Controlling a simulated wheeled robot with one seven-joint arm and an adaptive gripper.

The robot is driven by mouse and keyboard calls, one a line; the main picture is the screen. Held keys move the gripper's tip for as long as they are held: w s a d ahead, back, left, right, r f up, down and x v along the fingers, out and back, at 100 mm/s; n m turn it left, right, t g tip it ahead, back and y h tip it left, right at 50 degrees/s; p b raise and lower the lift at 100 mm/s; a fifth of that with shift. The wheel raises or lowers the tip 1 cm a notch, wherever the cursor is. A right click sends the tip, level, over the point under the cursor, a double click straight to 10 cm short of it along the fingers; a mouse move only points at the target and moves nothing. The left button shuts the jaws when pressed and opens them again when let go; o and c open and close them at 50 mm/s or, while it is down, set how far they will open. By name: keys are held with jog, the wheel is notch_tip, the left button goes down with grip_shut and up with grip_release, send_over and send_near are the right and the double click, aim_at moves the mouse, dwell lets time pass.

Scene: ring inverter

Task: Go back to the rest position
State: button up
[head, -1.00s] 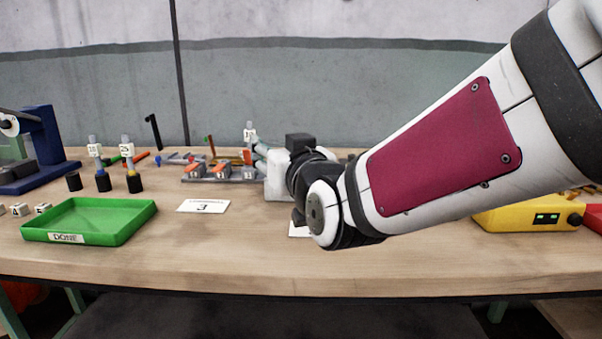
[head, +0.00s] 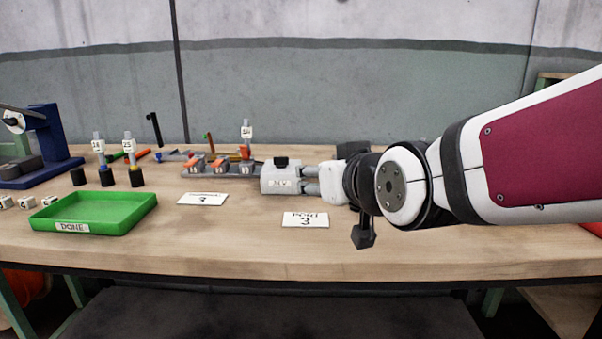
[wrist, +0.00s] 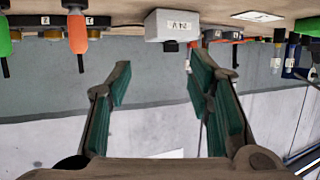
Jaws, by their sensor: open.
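My gripper (head: 311,180) shows in the head view at the middle of the bench, pointing left, just right of a light grey box (head: 281,184) with a black top piece. In the wrist view my gripper (wrist: 160,68) is open, with green-padded fingers wide apart and nothing between them. The box, marked 24 V, shows upside down in the wrist view (wrist: 172,26), beyond the fingertips. In the head view the fingers overlap the box's right edge; I cannot tell whether they touch it.
A green DONE tray (head: 97,212) lies at the left front. Cards marked 3 (head: 202,199) and PORT 3 (head: 305,219) lie flat. The front middle is clear.

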jog(key=s+d+f+g, duration=0.1)
jog(key=s+d, duration=0.1)
jog(key=s+d+f+m+g+h, duration=0.1)
jog(key=s+d, duration=0.2)
jog(key=s+d+f+g+h, duration=0.1)
jog(key=s+d, duration=0.2)
jog(key=shift+s+d+f, duration=0.1)
jog(key=shift+d+f, duration=0.05)
jog(key=shift+f, duration=0.25)
jog(key=s+d+f+m+g+h, duration=0.1)
jog(key=s+d+f+g, duration=0.15)
jog(key=s, duration=0.55)
jog(key=s+d+f+m+g, duration=0.15)
jog(key=s+f+g, duration=0.25)
jog(key=s, duration=0.5)
jog(key=s+d+f+g+h, duration=0.1)
jog(key=s+d+f+g, duration=0.25)
jog(key=s, duration=0.45)
notch_tip(320, 180, up, 32)
jog(key=t+p, duration=0.3)
jog(key=p, duration=2.7)
jog(key=shift+s+a+r+t, duration=0.15)
jog(key=shift+s+r+t, duration=0.05)
jog(key=shift+s+t, duration=0.15)
